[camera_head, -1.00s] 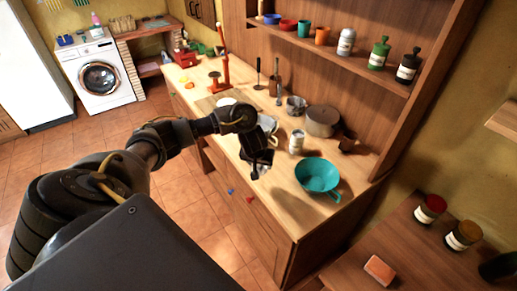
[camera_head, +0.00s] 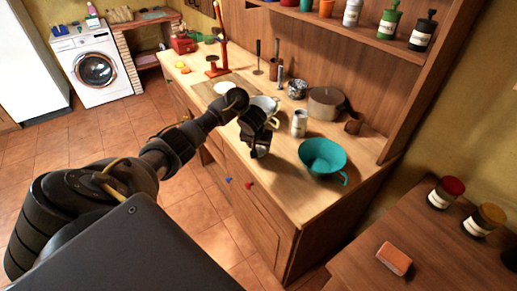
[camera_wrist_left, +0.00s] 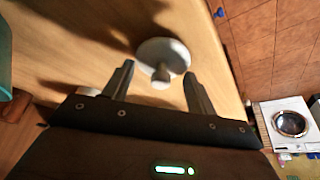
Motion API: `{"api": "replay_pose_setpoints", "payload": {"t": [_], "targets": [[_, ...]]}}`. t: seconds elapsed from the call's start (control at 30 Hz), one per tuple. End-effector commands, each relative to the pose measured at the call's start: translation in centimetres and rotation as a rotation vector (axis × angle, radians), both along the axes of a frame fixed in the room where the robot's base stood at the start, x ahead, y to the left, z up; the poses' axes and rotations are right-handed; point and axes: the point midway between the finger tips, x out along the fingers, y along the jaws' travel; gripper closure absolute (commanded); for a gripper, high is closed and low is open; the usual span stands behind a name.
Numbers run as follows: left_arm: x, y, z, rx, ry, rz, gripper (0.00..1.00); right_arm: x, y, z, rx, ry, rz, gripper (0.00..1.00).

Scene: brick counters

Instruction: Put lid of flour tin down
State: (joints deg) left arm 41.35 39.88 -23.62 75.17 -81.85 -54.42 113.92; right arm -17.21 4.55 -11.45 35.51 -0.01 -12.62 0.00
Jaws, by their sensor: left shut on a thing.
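My left gripper (camera_head: 258,143) is over the near edge of the wooden counter, left of a pale, labelled tin (camera_head: 299,123). In the left wrist view, my left gripper (camera_wrist_left: 159,72) is shut on a pale round lid (camera_wrist_left: 165,52) by its knob. The lid's disc lies beyond the fingertips, over the wooden top. In the head view the lid is mostly hidden by the gripper. The tin stands upright, apart from the gripper. I cannot tell whether the lid touches the counter. My right gripper is not in view.
A teal bowl (camera_head: 322,156) stands right of the tin. The counter's front edge is close to the gripper. Bare wood shows in front of the tin.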

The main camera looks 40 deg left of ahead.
Motion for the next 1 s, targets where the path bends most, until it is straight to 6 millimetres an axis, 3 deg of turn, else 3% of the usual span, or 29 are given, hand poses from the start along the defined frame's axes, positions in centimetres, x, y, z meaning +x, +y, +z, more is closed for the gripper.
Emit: {"api": "replay_pose_setpoints", "payload": {"t": [0.1,0.5,0.53,0.67,1.0], "targets": [[-0.03,0.1,-0.87,0.002,0.0,0.002,0.65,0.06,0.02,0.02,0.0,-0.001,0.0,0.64],[0.01,0.07,-1.28,0.001,-0.001,0.001,0.65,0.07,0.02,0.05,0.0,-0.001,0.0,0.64],[0.02,0.07,-1.26,0.001,-0.002,0.001,0.4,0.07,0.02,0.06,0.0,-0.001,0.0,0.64],[0.02,0.06,-1.25,0.001,-0.002,0.001,0.23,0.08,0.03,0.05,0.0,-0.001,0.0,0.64],[0.04,0.06,-0.99,0.001,-0.003,0.001,0.21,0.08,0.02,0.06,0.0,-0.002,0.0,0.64]]}}
